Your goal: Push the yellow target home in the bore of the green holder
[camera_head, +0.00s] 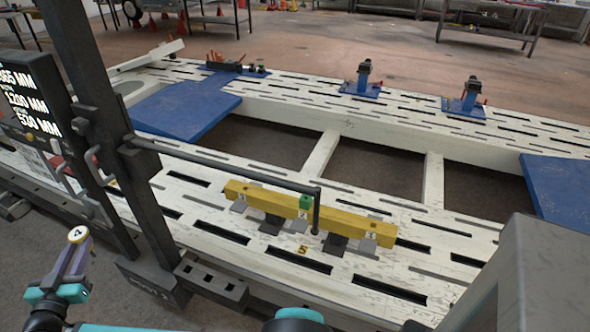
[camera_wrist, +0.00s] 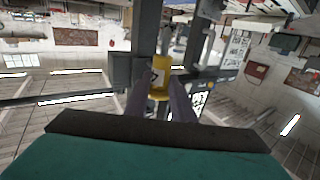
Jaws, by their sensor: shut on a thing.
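The yellow target (camera_head: 78,235) shows its round pale end, marked 4, at the lower left of the head view. My gripper (camera_head: 75,252) is shut on it, with purple fingers at its sides. In the wrist view the yellow target (camera_wrist: 160,76) stands between the two purple fingertips (camera_wrist: 160,98). The small green holder (camera_head: 306,202) sits on the yellow beam on the bench, well to the right of my gripper. Its bore cannot be made out at this size. The target is clear of the holder.
The yellow beam (camera_head: 260,198) lies on the white slotted frame bench (camera_head: 420,290). A dark upright post (camera_head: 100,110) and its horizontal bar (camera_head: 230,165) stand between my gripper and the holder. A display panel (camera_head: 30,105) is at the left. Blue plates (camera_head: 190,108) lie farther back.

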